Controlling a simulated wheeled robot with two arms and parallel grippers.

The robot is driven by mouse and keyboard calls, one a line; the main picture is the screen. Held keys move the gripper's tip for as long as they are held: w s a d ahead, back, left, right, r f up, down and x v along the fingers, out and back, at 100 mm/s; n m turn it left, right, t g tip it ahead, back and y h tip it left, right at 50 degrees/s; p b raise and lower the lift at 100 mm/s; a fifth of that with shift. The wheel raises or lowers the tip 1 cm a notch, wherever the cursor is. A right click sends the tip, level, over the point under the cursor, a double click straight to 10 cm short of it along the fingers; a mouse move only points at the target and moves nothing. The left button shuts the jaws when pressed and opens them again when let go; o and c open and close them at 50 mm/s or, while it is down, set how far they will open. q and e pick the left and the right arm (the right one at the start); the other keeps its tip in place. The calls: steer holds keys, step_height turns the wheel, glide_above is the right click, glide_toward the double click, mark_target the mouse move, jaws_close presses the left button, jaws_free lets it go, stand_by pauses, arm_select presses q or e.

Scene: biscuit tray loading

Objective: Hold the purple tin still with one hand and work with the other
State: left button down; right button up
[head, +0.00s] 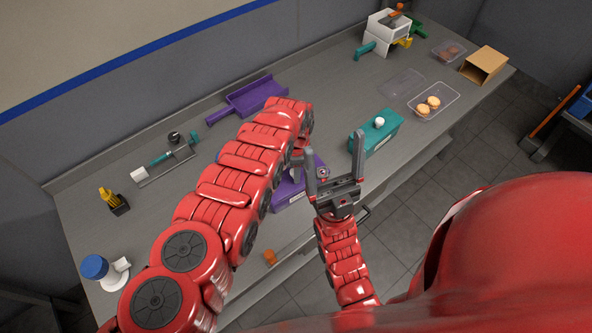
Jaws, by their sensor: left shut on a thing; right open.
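The purple tin (288,195) sits on the grey worktop near its front edge, with a pale label on its front side. My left arm covers much of it. My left gripper (298,168) comes down at the tin and is shut on it; its fingertips are mostly hidden by my arm and by my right gripper. My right gripper (335,162) is open and empty, its two grey fingers pointing up in the picture, just right of the tin. From this angle I cannot tell its height above the worktop.
A teal tin (378,138) with a white knob stands to the right. Behind it are a clear tray (447,112) with biscuits, a cardboard box (484,66) and a white machine (387,32). A purple scoop (250,98) lies at the back. Small tools stand at the left.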

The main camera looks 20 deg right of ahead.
arm_select(q)
steer(key=shift+c, duration=2.2)
jaws_free()
